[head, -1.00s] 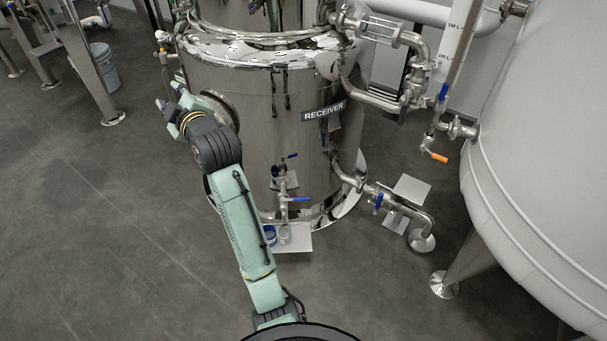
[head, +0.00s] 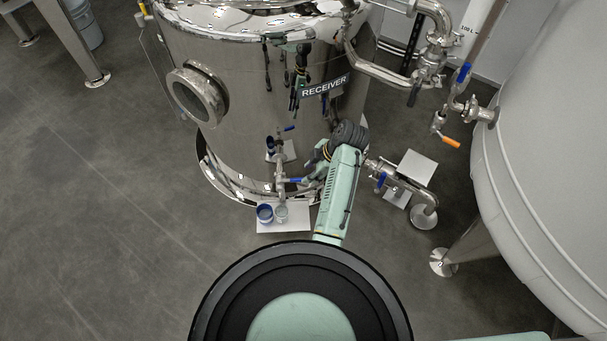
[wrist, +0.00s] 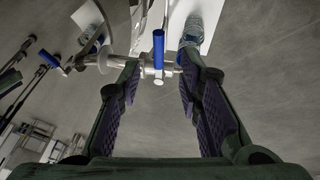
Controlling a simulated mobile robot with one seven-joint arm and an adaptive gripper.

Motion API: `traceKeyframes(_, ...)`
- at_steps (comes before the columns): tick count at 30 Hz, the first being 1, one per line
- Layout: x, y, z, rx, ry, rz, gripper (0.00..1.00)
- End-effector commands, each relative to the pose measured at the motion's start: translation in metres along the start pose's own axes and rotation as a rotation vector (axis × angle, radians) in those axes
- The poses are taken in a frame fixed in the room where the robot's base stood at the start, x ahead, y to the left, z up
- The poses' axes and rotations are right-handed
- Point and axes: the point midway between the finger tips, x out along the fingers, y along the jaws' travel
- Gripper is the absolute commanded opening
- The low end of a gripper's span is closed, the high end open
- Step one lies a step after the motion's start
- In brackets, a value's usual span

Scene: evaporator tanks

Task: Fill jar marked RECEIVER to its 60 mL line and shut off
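The steel tank (head: 235,60) carries a RECEIVER label (head: 326,86). Low on its front is a small sampling valve with a blue handle (head: 291,180); the handle (wrist: 158,50) also shows in the wrist view. A clear jar (head: 282,214) stands below on a white plate (head: 295,222), beside a blue container (head: 265,214). The jar (wrist: 192,32) is also in the wrist view, right of the handle. No jar marking or liquid level is readable. My gripper (head: 308,176) is just right of the valve. In the wrist view my gripper (wrist: 158,75) is open, fingers either side of the handle's line.
A pipe with a blue-handled valve (head: 381,181) juts out at right. A large pale tank (head: 550,140) fills the right side. The floor at left is clear.

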Motion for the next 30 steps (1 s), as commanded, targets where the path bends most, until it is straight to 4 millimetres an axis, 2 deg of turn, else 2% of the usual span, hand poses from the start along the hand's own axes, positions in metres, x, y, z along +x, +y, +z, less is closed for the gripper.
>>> traceKeyframes(1, 0.011, -0.001, -0.001, 0.0, 0.001, -0.004, 0.32)
traceKeyframes(6, 0.039, 0.0, -0.001, 0.0, 0.001, -0.002, 0.32)
traceKeyframes(12, 0.057, 0.0, 0.0, 0.0, 0.0, 0.001, 0.32)
traceKeyframes(22, 0.06, 0.001, 0.0, 0.0, -0.001, 0.002, 0.32)
traceKeyframes(30, 0.06, 0.001, 0.0, 0.0, -0.001, 0.002, 0.14)
